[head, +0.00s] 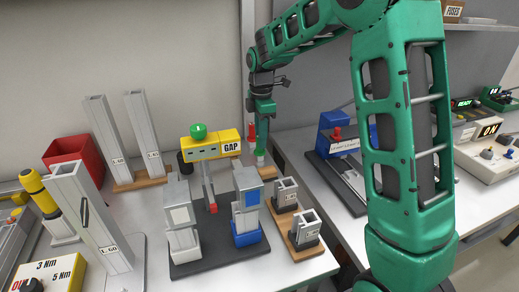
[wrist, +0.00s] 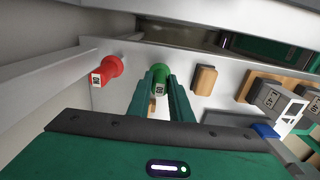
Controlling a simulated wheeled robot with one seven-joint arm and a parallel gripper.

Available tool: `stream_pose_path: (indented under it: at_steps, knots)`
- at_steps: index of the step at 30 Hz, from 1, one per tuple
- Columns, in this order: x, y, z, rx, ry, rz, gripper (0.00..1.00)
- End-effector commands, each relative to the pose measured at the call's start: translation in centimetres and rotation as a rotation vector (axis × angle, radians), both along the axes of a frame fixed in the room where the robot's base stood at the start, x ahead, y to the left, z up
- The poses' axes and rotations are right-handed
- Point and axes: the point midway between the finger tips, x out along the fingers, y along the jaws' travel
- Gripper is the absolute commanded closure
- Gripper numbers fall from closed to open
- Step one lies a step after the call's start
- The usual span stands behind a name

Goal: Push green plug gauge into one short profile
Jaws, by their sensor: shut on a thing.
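The green plug gauge (wrist: 159,74) carries a small pale label and sits between my fingertips in the wrist view. My gripper (head: 262,143) is shut on it, pointing down near the table's back right edge in the head view. I cannot tell whether the gauge touches the surface below. A grey profile marked L.45 (wrist: 275,98) shows at right in the wrist view.
A red gauge (wrist: 106,70) stands left of the green one. The yellow GAP device (head: 211,146) and grey-blue blocks (head: 246,205) on a dark plate stand left of the short profiles. Tall profiles (head: 109,140) and a red bin (head: 72,158) are farther left. A gap separates the right table.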

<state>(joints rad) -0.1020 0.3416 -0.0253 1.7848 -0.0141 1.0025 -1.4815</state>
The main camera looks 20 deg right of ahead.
Motion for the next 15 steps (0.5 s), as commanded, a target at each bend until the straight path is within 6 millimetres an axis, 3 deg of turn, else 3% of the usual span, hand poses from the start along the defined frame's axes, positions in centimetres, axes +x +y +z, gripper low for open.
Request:
stream_pose_path:
  at_steps: [8,15]
  knots:
    - [0.0,0.0,0.5,0.000,-0.001,0.000,1.00]
    - [0.1,-0.1,3.3,0.001,-0.004,-0.001,1.00]
